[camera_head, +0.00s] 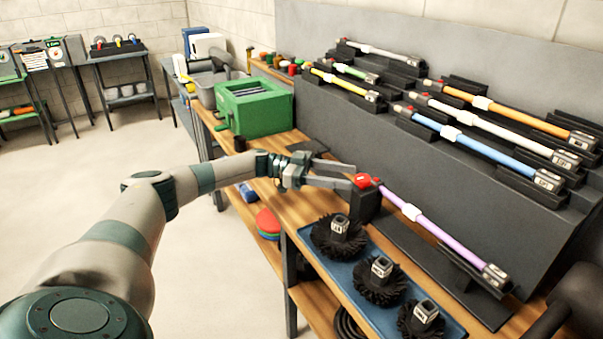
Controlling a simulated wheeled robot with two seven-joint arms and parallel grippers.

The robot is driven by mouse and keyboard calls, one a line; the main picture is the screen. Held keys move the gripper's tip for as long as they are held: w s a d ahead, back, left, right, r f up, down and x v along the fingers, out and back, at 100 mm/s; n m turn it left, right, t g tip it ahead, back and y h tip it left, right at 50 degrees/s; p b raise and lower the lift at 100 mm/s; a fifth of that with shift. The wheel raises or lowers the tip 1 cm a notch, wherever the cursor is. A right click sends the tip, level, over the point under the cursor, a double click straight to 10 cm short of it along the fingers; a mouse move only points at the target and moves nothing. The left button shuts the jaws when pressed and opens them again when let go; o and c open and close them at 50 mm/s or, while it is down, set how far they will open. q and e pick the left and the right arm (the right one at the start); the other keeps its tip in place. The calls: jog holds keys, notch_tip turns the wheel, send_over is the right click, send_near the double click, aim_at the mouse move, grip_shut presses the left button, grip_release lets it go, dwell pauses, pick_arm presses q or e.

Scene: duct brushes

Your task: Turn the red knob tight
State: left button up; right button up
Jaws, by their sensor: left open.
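The rod slants down to the right to a grey end fitting. My left gripper (352,177) is open, its two fingers pointing right toward the knob. The fingertips are at the knob's left edge; I cannot tell whether they touch it. My right gripper is not in view.
A blue tray (343,274) with black round brushes (379,283) lies in front of the knob. Several coloured rods rest on a sloped grey rack (330,110) behind. A green box (254,108) stands farther back on the bench (283,211).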

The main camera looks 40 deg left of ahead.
pick_arm(q)
jog(key=b+v, duration=0.2)
jog(key=v, duration=0.9)
jog(key=shift+a, duration=0.4)
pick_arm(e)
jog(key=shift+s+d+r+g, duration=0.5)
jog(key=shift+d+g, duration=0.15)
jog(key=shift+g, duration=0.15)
pick_arm(q)
jog(key=shift+s, duration=0.15)
